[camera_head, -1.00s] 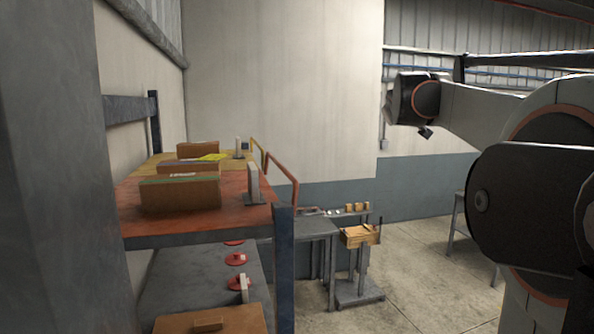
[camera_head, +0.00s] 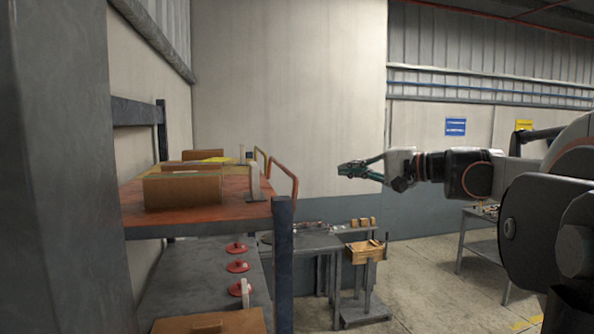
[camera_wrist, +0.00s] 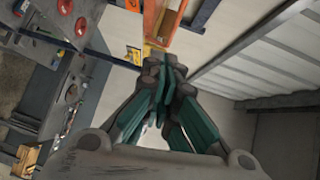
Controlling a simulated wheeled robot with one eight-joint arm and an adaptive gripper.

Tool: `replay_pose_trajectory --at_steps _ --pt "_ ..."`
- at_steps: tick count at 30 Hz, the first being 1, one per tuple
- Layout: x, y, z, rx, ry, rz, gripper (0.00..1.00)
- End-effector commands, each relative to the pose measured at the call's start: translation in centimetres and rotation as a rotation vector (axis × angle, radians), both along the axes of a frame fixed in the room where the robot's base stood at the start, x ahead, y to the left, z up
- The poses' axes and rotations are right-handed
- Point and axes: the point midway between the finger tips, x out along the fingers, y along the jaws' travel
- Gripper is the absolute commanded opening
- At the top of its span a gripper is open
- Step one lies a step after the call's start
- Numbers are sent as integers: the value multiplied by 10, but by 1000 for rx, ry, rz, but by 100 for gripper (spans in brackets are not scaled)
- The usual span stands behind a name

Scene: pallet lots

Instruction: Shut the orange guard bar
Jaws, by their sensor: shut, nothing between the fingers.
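The orange guard bar (camera_head: 284,168) is a thin bent frame at the right end of the upper orange shelf (camera_head: 130,222). It stands out past the shelf's corner post, swung away from the shelf. My gripper (camera_head: 343,170), with green fingers, is in the air to the right of the bar, apart from it, pointing left. Its fingers are shut and empty; they also show in the wrist view (camera_wrist: 165,72). An orange surface (camera_wrist: 160,16) lies beyond the fingertips there; I cannot tell whether the guard bar is part of it.
Cardboard boxes (camera_head: 182,191) and a grey upright bracket (camera_head: 254,182) stand on the upper shelf. A yellow bar (camera_head: 260,158) is behind the orange one. Red discs (camera_head: 237,267) lie on the lower shelf. A dark blue post (camera_head: 284,265) and a grey table (camera_head: 312,242) are below.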

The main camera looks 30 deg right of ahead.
Motion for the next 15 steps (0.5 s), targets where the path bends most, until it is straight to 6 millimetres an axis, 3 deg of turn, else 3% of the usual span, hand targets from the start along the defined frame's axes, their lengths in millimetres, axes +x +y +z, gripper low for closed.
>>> replay_pose_trajectory --at_steps 7,15 --pt "1 12 13 53 -54 41 0" --pt "40 35 12 52 -52 42 0"
